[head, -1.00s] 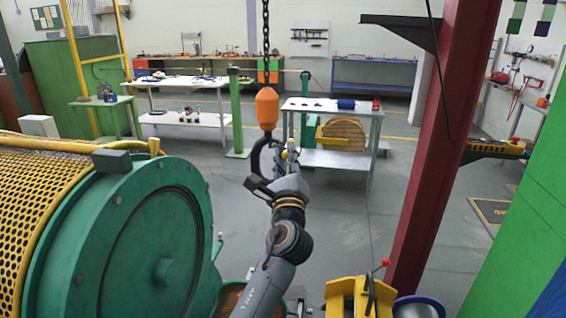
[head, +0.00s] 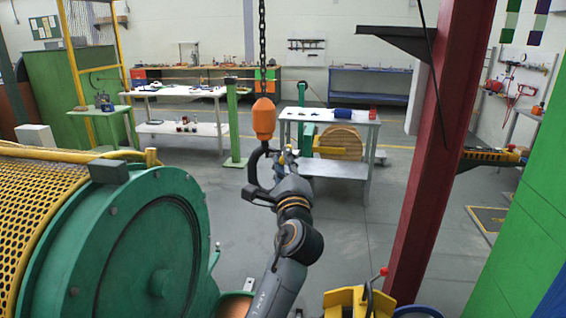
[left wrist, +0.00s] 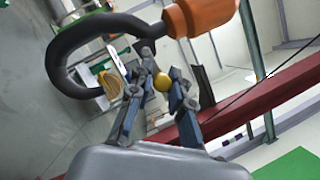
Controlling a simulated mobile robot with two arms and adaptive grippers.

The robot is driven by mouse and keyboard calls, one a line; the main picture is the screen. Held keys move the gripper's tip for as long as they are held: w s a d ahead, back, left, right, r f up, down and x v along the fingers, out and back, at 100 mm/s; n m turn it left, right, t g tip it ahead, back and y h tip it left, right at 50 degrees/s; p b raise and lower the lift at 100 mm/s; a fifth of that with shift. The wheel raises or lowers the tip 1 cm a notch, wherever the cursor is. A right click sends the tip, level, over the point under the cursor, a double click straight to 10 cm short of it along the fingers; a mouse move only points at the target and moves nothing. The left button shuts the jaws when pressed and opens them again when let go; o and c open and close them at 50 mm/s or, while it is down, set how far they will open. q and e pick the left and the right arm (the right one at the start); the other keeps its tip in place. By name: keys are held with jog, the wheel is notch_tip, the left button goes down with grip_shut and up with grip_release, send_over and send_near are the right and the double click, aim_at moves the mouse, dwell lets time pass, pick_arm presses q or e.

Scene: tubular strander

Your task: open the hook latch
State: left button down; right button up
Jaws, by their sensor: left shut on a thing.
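The crane hook hangs from a chain under an orange block (head: 262,120); its dark curved hook (head: 253,168) is open toward the right in the head view. My left gripper (head: 284,158) is at the open side of the hook. In the left wrist view the dark hook (left wrist: 65,45) curves at upper left, below the orange block (left wrist: 200,14). The left fingers (left wrist: 160,80) are closed around a small yellow knob (left wrist: 162,82), apparently the latch's. The latch bar itself is mostly hidden by the fingers. My right gripper is not in view.
A green drum machine (head: 150,265) with yellow mesh fills the left. A red column (head: 440,150) stands to the right. A grey table (head: 345,115) and a white table (head: 175,92) stand behind. Floor around the hook is clear.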

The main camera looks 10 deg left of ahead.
pick_arm(q)
jog(key=shift+d+r, duration=0.1)
jog(key=shift+r, duration=0.25)
jog(key=c, duration=1.4)
grip_release()
jog(key=shift+o, duration=0.5)
jog(key=shift+d+f, duration=0.1)
jog(key=shift+f, duration=0.05)
jog(key=shift+f, duration=0.15)
